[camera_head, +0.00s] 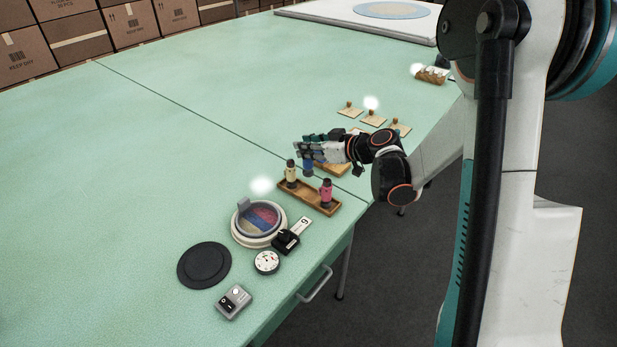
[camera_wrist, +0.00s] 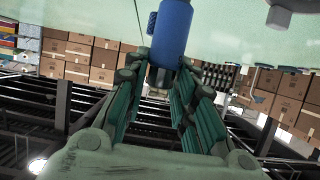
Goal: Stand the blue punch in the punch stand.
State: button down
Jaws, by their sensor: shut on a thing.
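The blue punch (camera_head: 308,168) is held by my gripper (camera_head: 308,148) over the table's right part. In the wrist view the blue punch (camera_wrist: 172,35) is a blue cylinder between the fingertips of my gripper (camera_wrist: 165,72). The wooden punch stand (camera_head: 304,199) lies just in front of it, near the table's right edge. A cream punch (camera_head: 291,172) stands at its left end and a pink punch (camera_head: 326,193) stands toward its right end. The blue punch shows between these two in the head view; I cannot tell whether it touches the stand.
Another wooden piece (camera_head: 338,170) lies behind the stand, partly hidden by my gripper. In front stand a round dish (camera_head: 240,236), a black tool (camera_head: 286,242), a dial (camera_head: 267,262), a black disc (camera_head: 204,265) and a grey switch box (camera_head: 233,301). The table's left is clear.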

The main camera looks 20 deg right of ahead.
aim_at(311, 170)
jog(key=shift+f+b, duration=1.35)
jog(key=shift+f, duration=2.95)
jog(key=shift+f, duration=0.1)
jog(key=shift+f, duration=0.15)
jog(key=c, duration=1.3)
grip_release()
jog(key=shift+r, duration=0.2)
jog(key=shift+s+d+r, duration=0.15)
jog(key=shift+s+r, duration=0.05)
jog(key=p+v, duration=0.3)
jog(key=v, duration=0.8)
jog(key=shift+s+d, duration=0.1)
jog(key=shift+s, duration=0.1)
